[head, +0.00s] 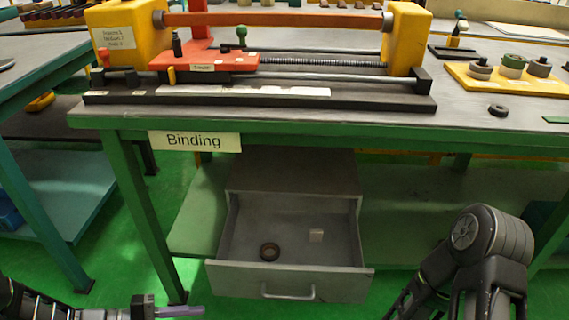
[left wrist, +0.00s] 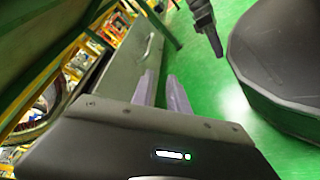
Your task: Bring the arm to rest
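My left arm enters the head view at the bottom left, and its gripper (head: 182,312) is low, left of the open drawer (head: 290,278) and in front of the bench. In the left wrist view, the two purple fingers of the left gripper (left wrist: 162,84) stand apart with green floor between them and nothing held. My right arm (head: 485,250) shows at the lower right of the head view, folded, right of the drawer. Its gripper is not visible.
The bench (head: 460,125), labelled "Binding" (head: 195,140), carries a yellow and red winding machine (head: 270,20). A yellow board (head: 510,80) with several round parts and a loose dark ring (head: 498,110) are at right.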

